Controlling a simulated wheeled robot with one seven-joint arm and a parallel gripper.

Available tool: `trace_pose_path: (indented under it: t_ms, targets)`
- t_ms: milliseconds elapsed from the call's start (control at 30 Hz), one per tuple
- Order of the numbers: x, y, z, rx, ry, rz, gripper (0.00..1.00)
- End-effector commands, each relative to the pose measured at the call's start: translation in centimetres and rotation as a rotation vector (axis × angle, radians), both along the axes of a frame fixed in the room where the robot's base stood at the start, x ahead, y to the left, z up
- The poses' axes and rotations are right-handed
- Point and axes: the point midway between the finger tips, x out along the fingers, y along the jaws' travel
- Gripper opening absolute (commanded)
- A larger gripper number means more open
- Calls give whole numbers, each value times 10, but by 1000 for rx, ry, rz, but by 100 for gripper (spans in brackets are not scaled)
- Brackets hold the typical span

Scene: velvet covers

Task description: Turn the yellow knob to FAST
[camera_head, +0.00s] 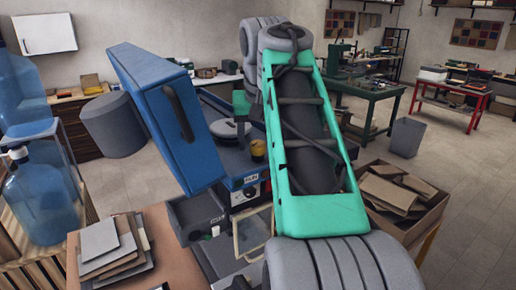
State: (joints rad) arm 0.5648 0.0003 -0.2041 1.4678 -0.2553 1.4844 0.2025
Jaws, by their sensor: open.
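A blue machine (228,158) stands in the middle of the view with its tall blue cover (150,115) raised and tilted. A small yellow piece (258,147) shows at the machine's right side, close to my arm; it may be the yellow knob, but its pointer and setting are too small to read. A small label plate (250,180) sits on the front below it, its text not legible. My arm's green and grey links cross in front of the machine's right side. My gripper is hidden from this view, so its place relative to the knob cannot be seen.
A box of brown sheets (405,200) stands at the right, and a table with stacked sheets (115,248) at the lower left. Blue water bottles (42,200) stand at the far left. A grey bin (406,137) and open floor lie at the right.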

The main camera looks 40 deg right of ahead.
Motion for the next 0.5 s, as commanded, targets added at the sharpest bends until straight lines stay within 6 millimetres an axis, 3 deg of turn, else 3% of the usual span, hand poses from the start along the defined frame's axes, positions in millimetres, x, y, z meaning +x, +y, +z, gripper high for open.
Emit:
trace_pose_path:
  t_ms: [33,333,500]
  targets:
    - [1,-1,-8,0,-1,0,58]
    - [2,-2,-6,-1,-2,-2,57]
    - [2,-2,-6,-1,-1,-2,43]
